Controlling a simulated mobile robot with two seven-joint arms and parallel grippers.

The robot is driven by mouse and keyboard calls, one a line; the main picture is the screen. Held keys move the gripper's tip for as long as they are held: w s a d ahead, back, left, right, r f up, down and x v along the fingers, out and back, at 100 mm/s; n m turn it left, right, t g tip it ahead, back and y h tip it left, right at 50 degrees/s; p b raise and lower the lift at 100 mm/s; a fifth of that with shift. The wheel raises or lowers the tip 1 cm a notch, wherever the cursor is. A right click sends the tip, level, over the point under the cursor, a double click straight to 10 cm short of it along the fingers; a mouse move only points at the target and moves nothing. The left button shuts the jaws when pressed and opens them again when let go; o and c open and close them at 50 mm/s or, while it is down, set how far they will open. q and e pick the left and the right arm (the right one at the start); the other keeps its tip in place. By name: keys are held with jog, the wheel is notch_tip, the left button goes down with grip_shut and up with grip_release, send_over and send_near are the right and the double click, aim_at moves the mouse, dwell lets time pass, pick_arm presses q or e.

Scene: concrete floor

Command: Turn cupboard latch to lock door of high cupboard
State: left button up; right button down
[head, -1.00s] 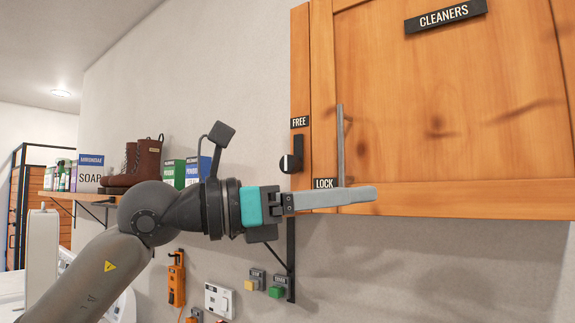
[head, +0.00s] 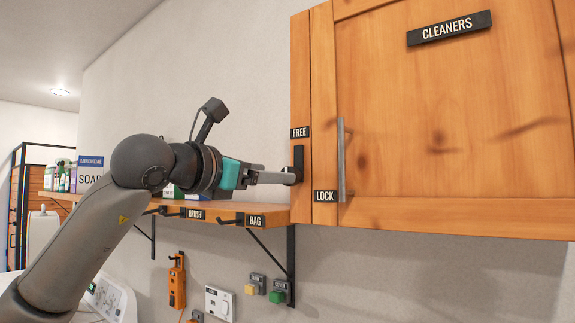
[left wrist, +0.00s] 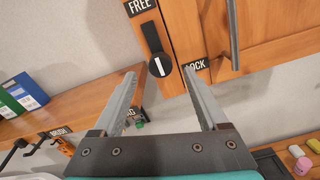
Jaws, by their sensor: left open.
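The high wooden cupboard (head: 430,130) carries a CLEANERS sign and a vertical metal handle (head: 341,160). Its black latch (head: 298,158) is on the frame left of the door, with the arm pointing up to the FREE label (head: 300,132). The LOCK label (head: 325,196) is lower right of it. My left gripper (head: 290,177) is open, its fingertips at the latch's lower end. In the left wrist view the round latch knob (left wrist: 160,66) appears between the two fingertips (left wrist: 160,76); I cannot tell whether they touch it. My right gripper is not in view.
A wooden shelf (head: 225,211) with BRUSH and BAG hooks runs below my left arm, holding boxes such as the SOAP box (head: 90,174). Below are an orange device (head: 176,282), a white switch plate (head: 219,301) and a green button (head: 277,296) on the wall.

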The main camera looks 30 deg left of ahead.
pick_arm(q)
jog(key=w, duration=0.2)
jog(key=w+p, duration=0.1)
jog(key=w, duration=0.3)
jog(key=shift+d+p, duration=0.25)
jog(key=shift+p, duration=0.15)
jog(key=shift+c, duration=0.3)
grip_shut()
